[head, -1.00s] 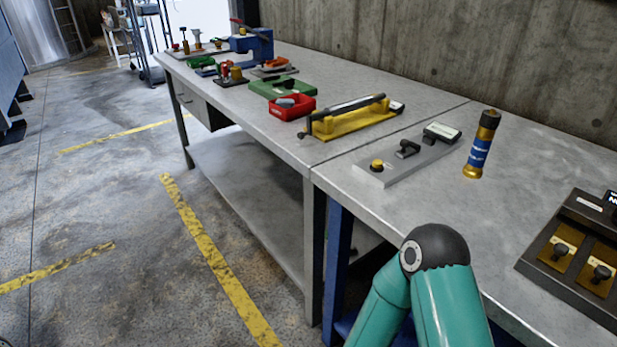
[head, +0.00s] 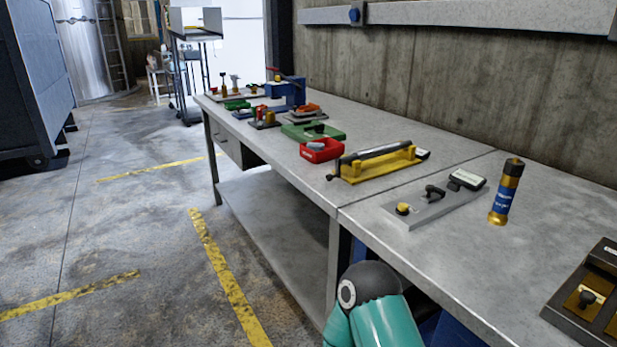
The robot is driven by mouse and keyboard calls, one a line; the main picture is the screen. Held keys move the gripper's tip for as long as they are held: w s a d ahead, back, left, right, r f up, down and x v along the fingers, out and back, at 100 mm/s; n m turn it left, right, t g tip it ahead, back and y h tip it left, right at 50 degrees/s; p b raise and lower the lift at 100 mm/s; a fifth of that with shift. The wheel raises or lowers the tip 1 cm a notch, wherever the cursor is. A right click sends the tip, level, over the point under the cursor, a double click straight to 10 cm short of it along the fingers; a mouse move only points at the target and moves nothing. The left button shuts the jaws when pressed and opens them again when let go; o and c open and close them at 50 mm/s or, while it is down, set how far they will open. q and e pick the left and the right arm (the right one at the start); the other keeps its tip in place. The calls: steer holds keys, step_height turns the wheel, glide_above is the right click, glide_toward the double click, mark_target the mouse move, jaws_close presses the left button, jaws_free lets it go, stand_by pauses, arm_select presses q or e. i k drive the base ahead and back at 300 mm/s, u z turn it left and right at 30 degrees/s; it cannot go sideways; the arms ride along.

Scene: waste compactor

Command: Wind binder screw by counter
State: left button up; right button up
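A yellow fixture (head: 385,167) with a dark rod along its top and a dark knob at its near left end lies on the metal workbench (head: 460,258). A small white-faced block is at its far right end. To its right, a grey plate (head: 430,209) carries a yellow knob (head: 403,209), a black handle (head: 434,192) and a dark box with a pale label or display (head: 467,180). I cannot tell which piece is the binder screw or read any counter. Neither gripper is in view; only part of my teal arm shows at the bottom.
A blue and gold cylinder (head: 506,192) stands upright at right. A dark panel with brass plates (head: 590,300) is at the right edge. A red bin (head: 321,150), a green case (head: 313,132) and a blue press (head: 287,92) stand farther left. Floor left of the bench is clear.

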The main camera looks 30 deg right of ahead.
mark_target(365, 154)
steer(key=z, duration=0.1)
steer(key=k, duration=0.9)
steer(key=z, duration=0.35)
steer(key=i, duration=0.9)
